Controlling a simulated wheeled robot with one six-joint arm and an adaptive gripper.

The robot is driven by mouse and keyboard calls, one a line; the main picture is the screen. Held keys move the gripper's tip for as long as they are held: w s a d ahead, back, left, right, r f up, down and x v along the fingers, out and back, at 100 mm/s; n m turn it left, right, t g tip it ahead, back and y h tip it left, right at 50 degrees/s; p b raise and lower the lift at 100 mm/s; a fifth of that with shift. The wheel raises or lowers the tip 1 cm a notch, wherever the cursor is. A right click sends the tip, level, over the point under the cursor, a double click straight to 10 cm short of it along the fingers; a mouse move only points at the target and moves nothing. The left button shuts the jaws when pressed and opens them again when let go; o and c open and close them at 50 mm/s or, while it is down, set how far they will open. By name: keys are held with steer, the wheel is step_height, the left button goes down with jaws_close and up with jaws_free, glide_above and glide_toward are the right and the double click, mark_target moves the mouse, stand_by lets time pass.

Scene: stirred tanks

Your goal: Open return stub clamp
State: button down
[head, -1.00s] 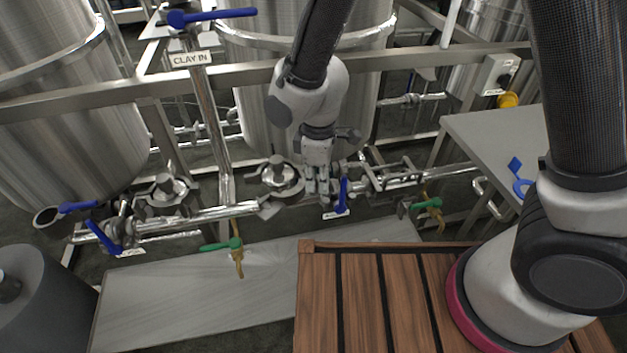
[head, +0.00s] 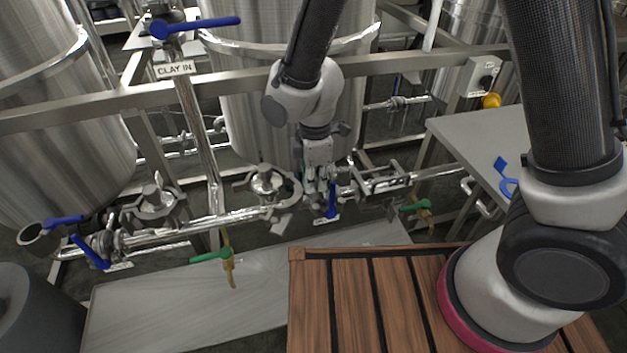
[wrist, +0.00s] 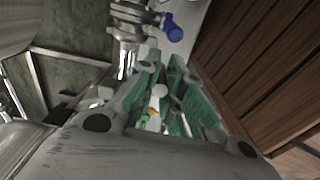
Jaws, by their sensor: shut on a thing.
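My gripper (head: 318,196) points down at the pipe run below the middle tank, just left of an upright blue valve lever (head: 332,199). In the wrist view its green-padded fingers (wrist: 168,105) are closed around a small pale piece, which I take to be part of the return stub clamp (wrist: 155,115). The fingers hide most of it, and I cannot tell whether the clamp is open. In the wrist view, a bright metal pipe fitting (wrist: 126,42) and a blue handle (wrist: 172,27) lie beyond the fingers.
A round metal fitting (head: 265,183) stands left of my gripper, and another (head: 154,202) farther left. Green-handled valves (head: 212,255) hang below the pipe. A wooden slatted deck (head: 350,300) lies in front, with a grey table (head: 470,128) at right. A steel rail crosses behind.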

stand_by(0.5)
steer(key=c, duration=1.6)
jaws_free()
steer(key=shift+o, duration=0.7)
steer(key=shift+w+r, duration=0.1)
steer(key=shift+r, duration=0.3)
step_height(320, 180, up, 11)
steer(key=shift+r, duration=0.1)
